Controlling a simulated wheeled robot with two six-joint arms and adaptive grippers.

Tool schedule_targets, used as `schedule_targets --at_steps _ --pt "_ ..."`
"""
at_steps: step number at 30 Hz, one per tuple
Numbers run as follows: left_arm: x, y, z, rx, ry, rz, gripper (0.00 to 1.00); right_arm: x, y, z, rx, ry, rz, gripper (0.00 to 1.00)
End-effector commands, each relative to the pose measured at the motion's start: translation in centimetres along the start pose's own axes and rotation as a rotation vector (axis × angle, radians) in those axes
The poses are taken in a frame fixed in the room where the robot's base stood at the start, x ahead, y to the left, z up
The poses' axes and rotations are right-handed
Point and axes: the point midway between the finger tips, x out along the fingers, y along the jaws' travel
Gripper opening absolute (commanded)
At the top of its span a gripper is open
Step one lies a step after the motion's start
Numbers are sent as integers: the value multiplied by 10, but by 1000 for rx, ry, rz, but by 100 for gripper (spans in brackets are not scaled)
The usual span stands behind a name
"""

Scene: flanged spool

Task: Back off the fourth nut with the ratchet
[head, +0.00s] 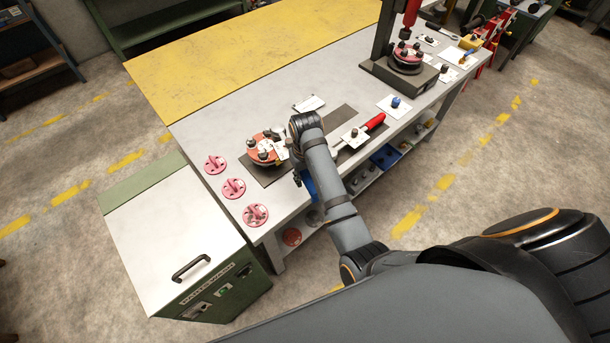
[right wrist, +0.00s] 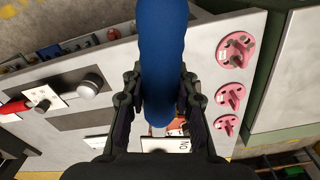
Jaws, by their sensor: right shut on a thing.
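The red flanged spool (head: 258,156) lies on a dark mat on the bench in the head view, with several dark nuts or bolt heads on its rim. My right gripper (right wrist: 161,82) is shut around a thick blue handle, seemingly the ratchet (right wrist: 163,50). A bit of this blue also shows beside my arm in the head view (head: 308,187). My right arm reaches over the bench just right of the spool. The ratchet's head is hidden, so I cannot tell whether it sits on a nut. In the wrist view only a sliver of the spool (right wrist: 178,130) shows. My left gripper is out of view.
Several pink flanged pieces (head: 234,188) stand along the bench's left end. A red-handled tool (head: 374,122) lies right of my arm. A press with a red column (head: 411,14) stands farther right. A green-sided cabinet (head: 180,240) adjoins the left end. The yellow surface (head: 230,70) behind is clear.

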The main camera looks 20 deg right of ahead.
Motion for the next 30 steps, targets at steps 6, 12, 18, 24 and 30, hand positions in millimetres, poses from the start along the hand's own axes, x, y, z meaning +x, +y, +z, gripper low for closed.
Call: schedule_targets --at_steps 6,12,18,24,30 --pt "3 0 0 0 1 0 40 9 0 -1 0 3 0 0" --pt "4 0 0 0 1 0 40 18 0 0 0 2 0 0" --pt "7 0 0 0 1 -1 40 26 0 0 0 4 0 0" --pt "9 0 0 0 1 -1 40 35 0 0 0 2 -1 0" --pt "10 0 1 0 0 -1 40 39 0 0 0 4 0 0"
